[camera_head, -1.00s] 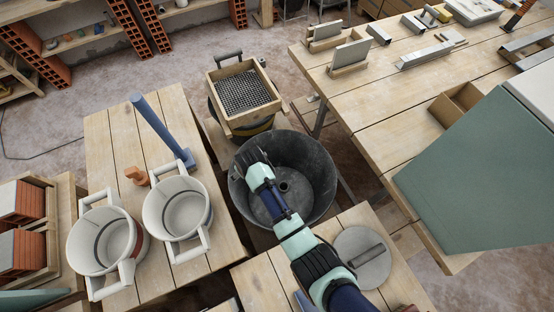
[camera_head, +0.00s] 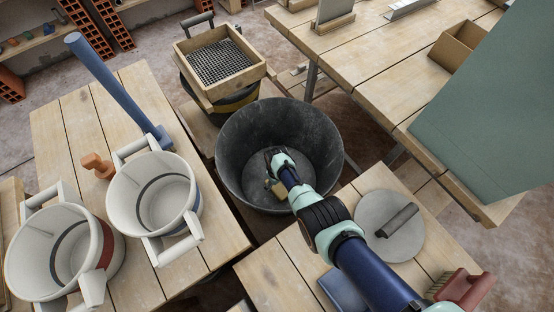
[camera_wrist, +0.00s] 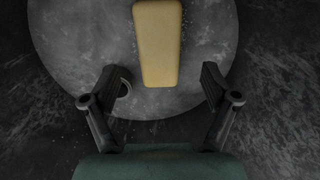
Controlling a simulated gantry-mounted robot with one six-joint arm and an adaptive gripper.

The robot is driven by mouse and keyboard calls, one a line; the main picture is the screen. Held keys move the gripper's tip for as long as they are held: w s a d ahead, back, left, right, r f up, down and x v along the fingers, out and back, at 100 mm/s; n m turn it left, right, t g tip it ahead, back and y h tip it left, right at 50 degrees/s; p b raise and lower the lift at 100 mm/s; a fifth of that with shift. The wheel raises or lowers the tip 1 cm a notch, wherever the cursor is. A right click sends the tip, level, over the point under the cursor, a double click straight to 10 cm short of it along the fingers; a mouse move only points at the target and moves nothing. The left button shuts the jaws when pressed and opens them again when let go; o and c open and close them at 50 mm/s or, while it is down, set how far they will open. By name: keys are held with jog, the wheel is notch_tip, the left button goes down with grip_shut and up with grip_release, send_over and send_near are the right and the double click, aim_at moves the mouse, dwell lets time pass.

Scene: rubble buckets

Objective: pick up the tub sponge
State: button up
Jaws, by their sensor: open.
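The tub sponge (camera_wrist: 158,42) is a yellow block lying on the floor of the dark grey tub (camera_head: 232,140). In the head view only a small yellow-brown part of the sponge (camera_head: 278,190) shows beside my gripper (camera_head: 271,158). My gripper is inside the tub. In the wrist view my gripper (camera_wrist: 165,80) has its two fingers spread apart and empty, on either side of the sponge's near end.
The tub's wall surrounds my gripper. A sieve (camera_head: 221,62) stands behind the tub. Two white buckets (camera_head: 153,195) (camera_head: 62,250) stand on the left table. A round disc with a handle (camera_head: 375,221) and a red brush (camera_head: 464,288) lie on the front table.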

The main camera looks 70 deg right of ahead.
aim_at(277, 187)
notch_tip(277, 187, down, 5)
jog(key=b, duration=0.4)
jog(key=shift+d, duration=0.1)
jog(key=shift+r, duration=0.25)
jog(key=shift+c, duration=0.3)
jog(key=c, duration=1.1)
jog(key=shift+p, duration=0.3)
notch_tip(277, 187, up, 20)
jog(key=p, duration=1.5)
